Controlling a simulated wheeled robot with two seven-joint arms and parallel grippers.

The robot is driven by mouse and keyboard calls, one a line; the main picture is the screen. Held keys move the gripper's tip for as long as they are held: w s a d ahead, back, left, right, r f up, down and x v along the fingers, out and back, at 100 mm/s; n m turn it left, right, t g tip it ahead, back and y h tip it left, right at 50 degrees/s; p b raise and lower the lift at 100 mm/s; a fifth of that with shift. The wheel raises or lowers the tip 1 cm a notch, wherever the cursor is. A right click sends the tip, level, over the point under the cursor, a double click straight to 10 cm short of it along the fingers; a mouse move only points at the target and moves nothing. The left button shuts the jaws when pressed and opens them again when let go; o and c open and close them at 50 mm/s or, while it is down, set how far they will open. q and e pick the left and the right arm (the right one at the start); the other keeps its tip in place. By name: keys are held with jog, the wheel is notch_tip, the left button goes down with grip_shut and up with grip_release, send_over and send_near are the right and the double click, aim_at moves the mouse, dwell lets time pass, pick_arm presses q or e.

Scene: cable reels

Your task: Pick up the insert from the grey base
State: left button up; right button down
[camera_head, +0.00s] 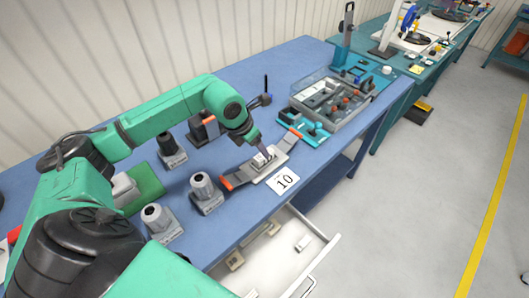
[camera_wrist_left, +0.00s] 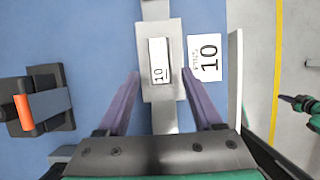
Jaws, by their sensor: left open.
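In the head view the insert (camera_head: 261,158) sits on the grey base (camera_head: 276,157), partly hidden by the gripper. My left gripper (camera_wrist_left: 161,72) is open, its two fingers apart on either side of the insert and base; no grip on the insert shows. The left gripper (camera_head: 266,153) is over the base in the head view. What looks like my right gripper (camera_wrist_left: 293,101) shows at the right edge of the wrist view, too small to read.
A printed card 10 (camera_head: 284,181) lies beside the base on the blue table (camera_head: 245,215). Grey holders with dark tops (camera_head: 205,192) stand to the left. A grey tray of parts (camera_head: 333,104) is at the back right. An open white drawer (camera_head: 284,262) is below the front edge.

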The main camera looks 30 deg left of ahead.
aim_at(264, 158)
pick_arm(q)
jog(key=p+x, duration=0.3)
jog(key=x, duration=0.1)
jog(key=shift+w+f, duration=0.25)
jog(key=shift+d+f, duration=0.1)
jog(key=shift+f, duration=0.35)
jog(key=shift+w, duration=0.1)
grip_shut()
pick_arm(e)
jog(key=w+r, duration=0.1)
jog(key=a+r, duration=0.1)
jog(key=r, duration=0.1)
jog(key=shift+w+a+r, duration=0.1)
jog(key=shift+w, duration=0.3)
